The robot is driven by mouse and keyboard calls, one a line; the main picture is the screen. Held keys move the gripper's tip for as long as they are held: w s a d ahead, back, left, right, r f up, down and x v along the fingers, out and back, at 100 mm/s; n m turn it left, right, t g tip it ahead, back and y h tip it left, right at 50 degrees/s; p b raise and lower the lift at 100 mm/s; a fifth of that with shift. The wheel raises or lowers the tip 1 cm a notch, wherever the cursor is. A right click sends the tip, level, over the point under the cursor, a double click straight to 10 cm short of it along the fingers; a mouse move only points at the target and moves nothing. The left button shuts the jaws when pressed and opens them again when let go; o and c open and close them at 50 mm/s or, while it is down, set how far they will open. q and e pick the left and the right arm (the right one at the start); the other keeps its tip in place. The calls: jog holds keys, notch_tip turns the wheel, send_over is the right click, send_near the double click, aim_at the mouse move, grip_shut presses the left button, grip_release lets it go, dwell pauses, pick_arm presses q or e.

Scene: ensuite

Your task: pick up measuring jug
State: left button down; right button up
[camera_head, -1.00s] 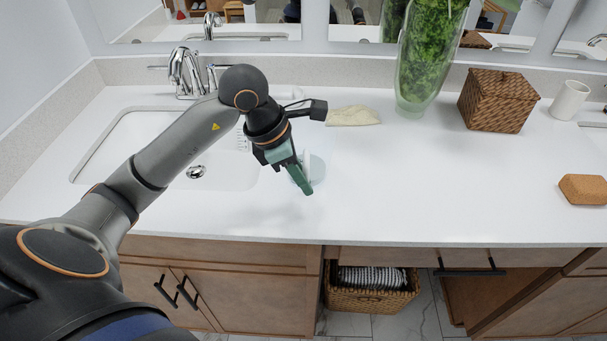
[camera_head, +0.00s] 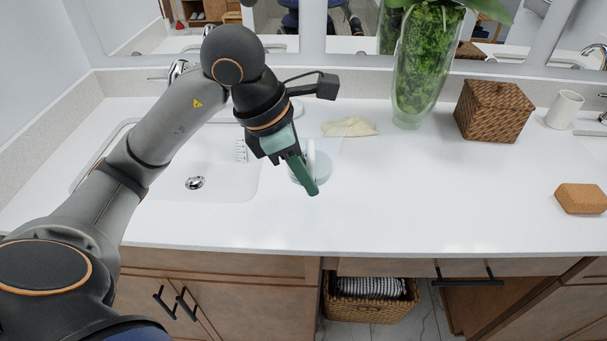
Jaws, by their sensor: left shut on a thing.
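The measuring jug (camera_head: 324,167) is a pale, see-through vessel on the white counter, right of the sink basin. My left gripper (camera_head: 312,183) reaches down to it from the upper left, and its green finger lies in front of the jug. The gripper is shut on the jug, by a white upright part that looks like its handle or wall. The gripper hides much of the jug. I cannot tell whether the jug's base is clear of the counter. My right gripper is not in view.
A sink basin (camera_head: 215,178) lies left of the jug. A beige cloth (camera_head: 350,127), a tall glass vase with greenery (camera_head: 421,65), a wicker box (camera_head: 493,110), a white cup (camera_head: 564,109) and a cork block (camera_head: 581,198) are on the counter. The front middle of the counter is clear.

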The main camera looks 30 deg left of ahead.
pick_arm(q)
jog(key=s+d+r+p, duration=0.1)
jog(key=s+d+r, duration=0.3)
jog(key=s+d, duration=0.2)
jog(key=shift+s, duration=0.15)
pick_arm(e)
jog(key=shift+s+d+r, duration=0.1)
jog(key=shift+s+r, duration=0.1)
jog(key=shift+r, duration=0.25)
